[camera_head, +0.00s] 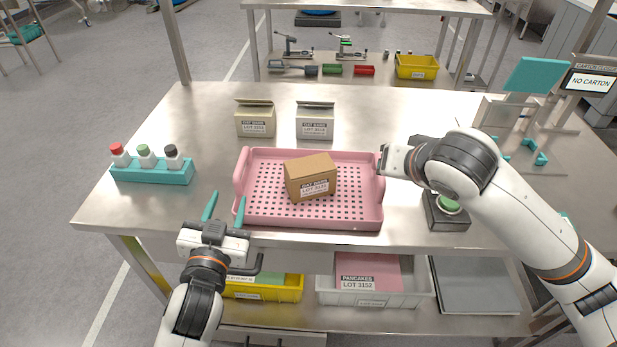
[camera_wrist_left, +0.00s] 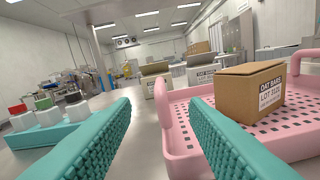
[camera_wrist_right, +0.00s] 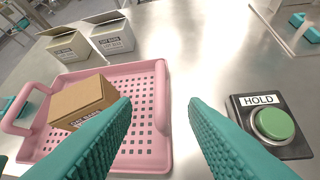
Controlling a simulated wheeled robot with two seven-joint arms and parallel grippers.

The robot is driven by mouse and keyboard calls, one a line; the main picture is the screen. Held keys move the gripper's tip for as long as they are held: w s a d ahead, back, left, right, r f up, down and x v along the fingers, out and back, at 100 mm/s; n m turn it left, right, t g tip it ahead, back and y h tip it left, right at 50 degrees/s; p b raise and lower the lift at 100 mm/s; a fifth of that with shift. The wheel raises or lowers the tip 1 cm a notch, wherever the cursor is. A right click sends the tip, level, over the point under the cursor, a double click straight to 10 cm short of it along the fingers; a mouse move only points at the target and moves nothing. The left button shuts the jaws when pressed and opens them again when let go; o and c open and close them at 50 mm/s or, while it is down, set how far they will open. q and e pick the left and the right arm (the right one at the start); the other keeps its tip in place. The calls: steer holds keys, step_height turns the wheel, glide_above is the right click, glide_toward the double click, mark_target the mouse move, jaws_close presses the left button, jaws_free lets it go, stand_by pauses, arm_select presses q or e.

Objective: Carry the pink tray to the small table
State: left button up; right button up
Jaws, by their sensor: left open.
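The pink tray (camera_head: 265,214) sits on the steel table with a brown oat bars carton (camera_head: 311,177) in it. Its raised handles stand at the left and right ends. My left gripper (camera_head: 225,207) is open and empty at the tray's front left corner; in the left wrist view the tray (camera_wrist_left: 181,136) lies beyond and right of its teal fingers (camera_wrist_left: 160,140). My right gripper (camera_head: 384,161) is by the tray's right handle, its fingertips mostly hidden in the head view.
Two grey cartons (camera_head: 255,119) (camera_head: 315,121) stand behind the tray. A teal rack (camera_head: 152,172) with bottles is at left. A green HOLD button (camera_wrist_right: 274,124) is at right. Bins (camera_head: 375,298) sit on the shelf below. Another table (camera_head: 390,75) with tools stands behind.

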mark_target(246, 148)
arm_select(q)
steer(key=shift+s+r, duration=0.1)
steer(key=shift+s, duration=0.2)
steer(key=w, duration=1.2)
steer(key=shift+w+d, duration=0.1)
steer(key=shift+d, duration=0.3)
arm_select(e)
steer(key=x, duration=1.1)
steer(key=shift+w+f, duration=0.15)
steer(key=shift+f, duration=0.15)
arm_select(q)
steer(key=shift+c, duration=0.2)
arm_select(e)
steer(key=shift+c, duration=0.2)
arm_select(q)
jaws_close()
arm_select(e)
jaws_close()
steer(key=shift+r, duration=0.1)
